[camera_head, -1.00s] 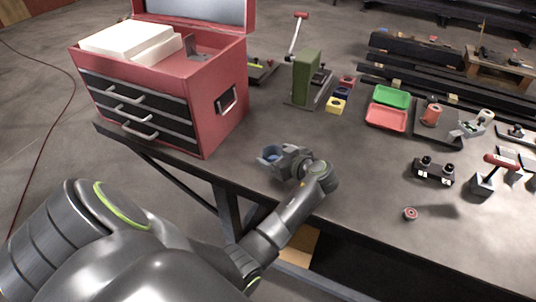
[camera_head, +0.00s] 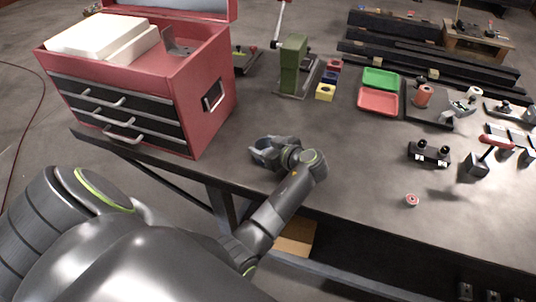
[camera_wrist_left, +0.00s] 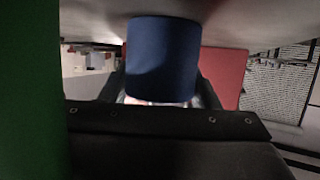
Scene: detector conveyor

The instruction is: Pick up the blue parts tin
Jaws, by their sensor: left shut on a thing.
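The blue parts tin (camera_wrist_left: 163,55) fills the upper middle of the left wrist view, between the two dark fingers of my left gripper (camera_wrist_left: 160,100). In the head view my left gripper (camera_head: 264,153) is over the near left part of the workbench, just right of the red tool chest. It is shut on the tin, of which only a small bluish patch (camera_head: 262,143) shows between the fingers. Whether the tin touches the bench is hard to tell. My right gripper is not in view.
The red tool chest (camera_head: 212,125) stands left of the gripper. A green press (camera_head: 292,65), small coloured blocks, a green tray (camera_head: 381,77) and a red tray (camera_head: 378,111) lie farther back. A black fixture (camera_head: 429,154) and a small red round part (camera_head: 412,200) are to the right.

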